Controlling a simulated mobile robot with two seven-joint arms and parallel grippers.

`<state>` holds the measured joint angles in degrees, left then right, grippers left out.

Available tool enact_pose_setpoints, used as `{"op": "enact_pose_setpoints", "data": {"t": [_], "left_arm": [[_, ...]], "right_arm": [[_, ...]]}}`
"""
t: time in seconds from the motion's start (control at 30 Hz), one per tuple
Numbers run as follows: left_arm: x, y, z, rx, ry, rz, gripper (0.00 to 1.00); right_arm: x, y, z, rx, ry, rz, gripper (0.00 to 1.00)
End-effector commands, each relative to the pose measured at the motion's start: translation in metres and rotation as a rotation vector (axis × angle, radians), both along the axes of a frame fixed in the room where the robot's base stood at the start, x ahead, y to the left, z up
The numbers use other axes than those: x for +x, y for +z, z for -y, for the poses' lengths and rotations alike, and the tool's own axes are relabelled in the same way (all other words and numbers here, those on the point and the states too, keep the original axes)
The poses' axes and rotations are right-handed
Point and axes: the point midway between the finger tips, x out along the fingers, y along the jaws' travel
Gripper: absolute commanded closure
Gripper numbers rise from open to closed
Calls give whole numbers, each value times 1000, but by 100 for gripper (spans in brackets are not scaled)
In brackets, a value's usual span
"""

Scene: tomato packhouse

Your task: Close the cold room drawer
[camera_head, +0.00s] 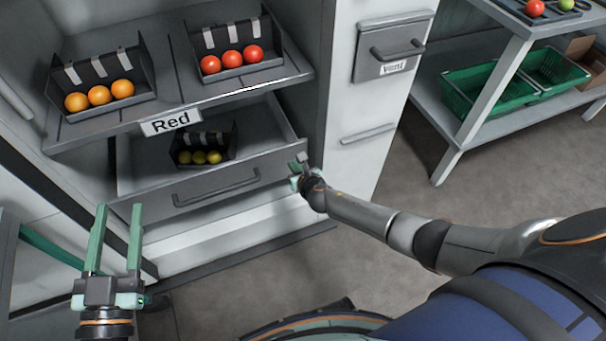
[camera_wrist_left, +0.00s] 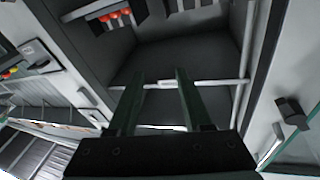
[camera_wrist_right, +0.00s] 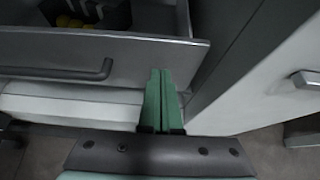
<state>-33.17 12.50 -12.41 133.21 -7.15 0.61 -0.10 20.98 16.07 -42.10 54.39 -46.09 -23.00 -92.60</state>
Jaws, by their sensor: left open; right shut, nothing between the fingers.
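The cold room drawer (camera_head: 270,168) is pulled out below the shelf marked "Red", with its grey front and bar handle (camera_head: 215,187) facing me. A dark holder with yellow tomatoes (camera_head: 200,157) sits inside it. My right gripper (camera_head: 298,163) is shut and empty at the right end of the drawer front. In the right wrist view its fingers (camera_wrist_right: 161,75) overlap the front's right end, and the handle (camera_wrist_right: 60,73) lies to their left. I cannot tell whether they touch. My left gripper (camera_head: 118,208) is open and empty, left of the drawer; its fingers also show in the left wrist view (camera_wrist_left: 161,78).
The shelf (camera_head: 90,125) above holds dark holders with orange (camera_head: 99,95) and red tomatoes (camera_head: 231,60). A panel with a handle marked "Vent" (camera_head: 391,50) is at right. Green crates (camera_head: 480,88) stand on a rack further right. Floor is clear between.

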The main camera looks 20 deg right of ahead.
Motion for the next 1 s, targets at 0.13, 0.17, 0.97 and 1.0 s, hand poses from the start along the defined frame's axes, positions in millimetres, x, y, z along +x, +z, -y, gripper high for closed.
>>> {"op": "enact_pose_setpoints", "data": {"t": [0.13,0.17,0.97,1.0], "left_arm": [[1,-34,-2,0,18,-152,50],[0,-42,-2,0,21,-182,50],[-72,-198,-1,9,62,-886,50],[-75,-201,-1,8,62,-900,50]], "right_arm": [[-10,7,0,-1,0,-1,100],[-12,7,0,-1,1,-2,100],[-63,37,-2,-1,0,-2,100],[-65,37,-2,-1,0,-2,100]]}}
